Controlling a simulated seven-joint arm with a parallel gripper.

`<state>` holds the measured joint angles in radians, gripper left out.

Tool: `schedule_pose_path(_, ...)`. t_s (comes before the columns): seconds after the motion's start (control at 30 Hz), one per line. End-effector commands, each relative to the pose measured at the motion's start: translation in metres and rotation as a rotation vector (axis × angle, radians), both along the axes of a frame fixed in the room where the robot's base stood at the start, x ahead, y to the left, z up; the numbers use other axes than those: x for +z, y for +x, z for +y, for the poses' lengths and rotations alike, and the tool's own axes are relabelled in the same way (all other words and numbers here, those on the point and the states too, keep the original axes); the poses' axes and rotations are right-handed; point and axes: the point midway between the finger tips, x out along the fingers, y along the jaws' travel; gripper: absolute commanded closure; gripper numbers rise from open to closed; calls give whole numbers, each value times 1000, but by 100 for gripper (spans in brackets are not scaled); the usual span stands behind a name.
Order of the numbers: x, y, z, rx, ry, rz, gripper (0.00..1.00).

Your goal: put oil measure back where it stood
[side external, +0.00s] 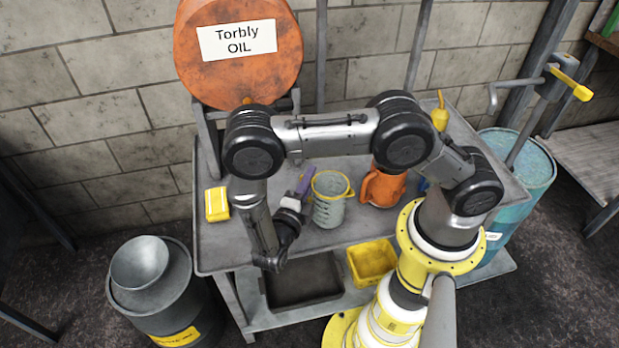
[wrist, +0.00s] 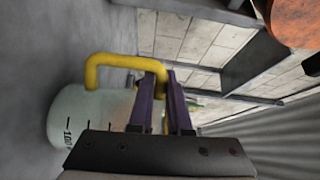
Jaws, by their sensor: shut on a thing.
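The oil measure (side external: 329,208) is a translucent, marked jug with a yellow rim and yellow handle. It is upright at the middle of the grey bench top (side external: 232,248); I cannot tell whether its base touches the surface. My gripper (side external: 305,183), with purple fingers, is at its left side. In the wrist view the measure's pale body (wrist: 85,112) lies at the left, and my gripper (wrist: 158,82) is shut on its yellow handle. The arm and fingers hide part of the handle.
An orange jug (side external: 384,187) stands close to the right of the measure. A yellow box (side external: 216,204) sits at the bench's left. The Torbly oil drum (side external: 240,75) is behind. A yellow bin (side external: 371,261) is on the lower shelf. Bench space between box and measure is partly free.

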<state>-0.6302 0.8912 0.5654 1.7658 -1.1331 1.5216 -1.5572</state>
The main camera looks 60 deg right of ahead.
Motion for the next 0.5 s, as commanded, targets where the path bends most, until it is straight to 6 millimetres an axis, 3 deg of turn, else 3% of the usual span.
schedule_pose_path(0.13, -3, 0, 0, 0, -1, 1, 100)
schedule_pose_path(0.17, -3, 0, 0, 0, 0, 1, 78)
schedule_pose_path(0.3, -3, 0, 0, 0, 0, 1, 54)
schedule_pose_path(0.5, -3, 0, 0, 0, 0, 0, 54)
